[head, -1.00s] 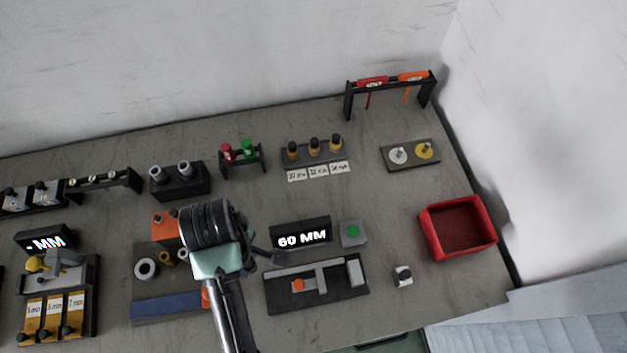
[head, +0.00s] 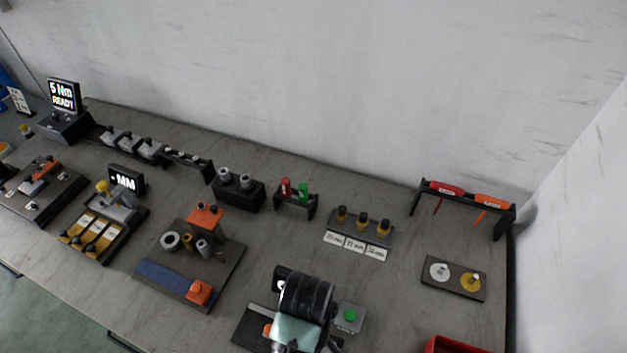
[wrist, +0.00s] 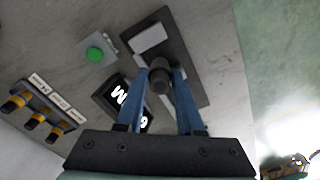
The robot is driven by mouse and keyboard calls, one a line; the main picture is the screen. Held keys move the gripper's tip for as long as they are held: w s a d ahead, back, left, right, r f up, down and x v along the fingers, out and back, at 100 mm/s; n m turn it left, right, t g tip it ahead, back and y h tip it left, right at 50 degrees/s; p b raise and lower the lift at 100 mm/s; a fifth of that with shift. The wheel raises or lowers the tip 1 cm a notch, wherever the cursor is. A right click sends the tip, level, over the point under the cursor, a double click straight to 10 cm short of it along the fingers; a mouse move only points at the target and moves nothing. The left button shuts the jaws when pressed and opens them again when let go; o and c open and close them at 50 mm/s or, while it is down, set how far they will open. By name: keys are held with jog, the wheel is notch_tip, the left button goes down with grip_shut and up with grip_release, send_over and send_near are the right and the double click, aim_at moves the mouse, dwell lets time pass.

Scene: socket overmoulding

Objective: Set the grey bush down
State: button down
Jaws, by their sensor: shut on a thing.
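In the wrist view my gripper (wrist: 160,84) has blue fingers shut on the grey bush (wrist: 159,76), a short dark grey round piece. They are over the dark gauge plate (wrist: 195,82), which has a light grey block (wrist: 150,38) at one end. I cannot tell whether the bush touches the plate. In the head view my gripper's wrist covers the fingers, the bush and much of the gauge plate (head: 252,325). The gauge display (wrist: 118,95) is partly hidden by a finger in the wrist view.
A green button box (head: 348,317) stands beside the gauge. Left of it is a dark board (head: 228,262) with a ring, bushes, an orange-topped post and a blue strip. A labelled rack (head: 360,232) stands behind. A red bin (head: 460,346) is at lower right.

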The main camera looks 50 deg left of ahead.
jog(key=shift+f, duration=2.6)
jog(key=shift+f, duration=0.2)
jog(key=c, duration=0.8)
grip_release()
notch_tip(320, 180, up, 12)
jog(key=shift+r, duration=0.25)
